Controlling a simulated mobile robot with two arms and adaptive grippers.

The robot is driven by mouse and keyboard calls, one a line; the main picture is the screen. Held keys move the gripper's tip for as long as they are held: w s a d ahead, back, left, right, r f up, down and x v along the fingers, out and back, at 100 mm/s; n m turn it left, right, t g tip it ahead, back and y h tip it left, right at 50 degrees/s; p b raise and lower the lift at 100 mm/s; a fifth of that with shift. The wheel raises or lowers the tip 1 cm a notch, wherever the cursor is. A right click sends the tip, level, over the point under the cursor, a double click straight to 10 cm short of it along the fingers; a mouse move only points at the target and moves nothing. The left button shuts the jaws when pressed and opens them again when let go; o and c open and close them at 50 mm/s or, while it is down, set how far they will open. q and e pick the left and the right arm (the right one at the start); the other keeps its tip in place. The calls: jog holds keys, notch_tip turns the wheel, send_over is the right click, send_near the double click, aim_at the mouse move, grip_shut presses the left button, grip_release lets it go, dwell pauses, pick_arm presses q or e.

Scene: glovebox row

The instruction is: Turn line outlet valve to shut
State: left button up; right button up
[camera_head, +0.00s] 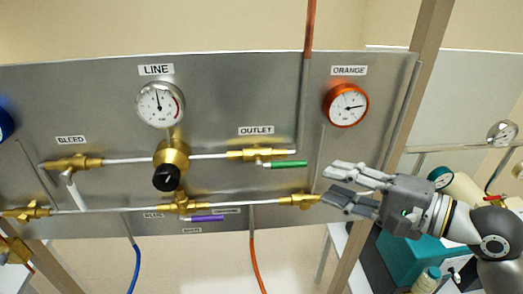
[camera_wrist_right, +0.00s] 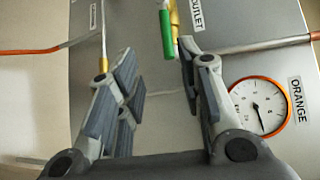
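The line outlet valve is a brass body (camera_head: 248,154) under the OUTLET label, with a green lever (camera_head: 288,164) pointing right, roughly along the pipe. In the right wrist view the green lever (camera_wrist_right: 167,34) shows beyond the fingertips, between their two lines, nearer the right finger. My right gripper (camera_head: 330,183) is open and empty, to the right of and slightly below the lever's free end, apart from it. Its two fingers stand well apart in the wrist view (camera_wrist_right: 158,52). My left gripper is not in view.
The LINE gauge (camera_head: 160,103) and the ORANGE gauge (camera_head: 346,105) are on the grey panel (camera_head: 225,95). A black-knobbed regulator (camera_head: 168,177) sits left of the outlet valve. A purple lever (camera_head: 207,218) is below. A wooden post (camera_head: 412,95) stands at the panel's right edge.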

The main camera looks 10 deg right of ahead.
aim_at(296, 167)
jog(key=p+x, duration=0.1)
jog(key=x, duration=0.1)
jog(key=r+p+x, duration=0.1)
jog(key=p+x, duration=0.1)
jog(key=x, duration=0.1)
jog(key=shift+w+a+r, duration=0.1)
jog(key=shift+a, duration=0.05)
jog(key=p+x, duration=0.1)
jog(key=x, duration=0.2)
jog(key=shift+w+a, duration=0.1)
jog(key=shift+a, duration=0.15)
jog(key=shift+w+f, duration=0.2)
jog(key=shift+f, duration=0.05)
jog(key=shift+a, duration=0.1)
jog(key=shift+c, duration=1.7)
grip_shut()
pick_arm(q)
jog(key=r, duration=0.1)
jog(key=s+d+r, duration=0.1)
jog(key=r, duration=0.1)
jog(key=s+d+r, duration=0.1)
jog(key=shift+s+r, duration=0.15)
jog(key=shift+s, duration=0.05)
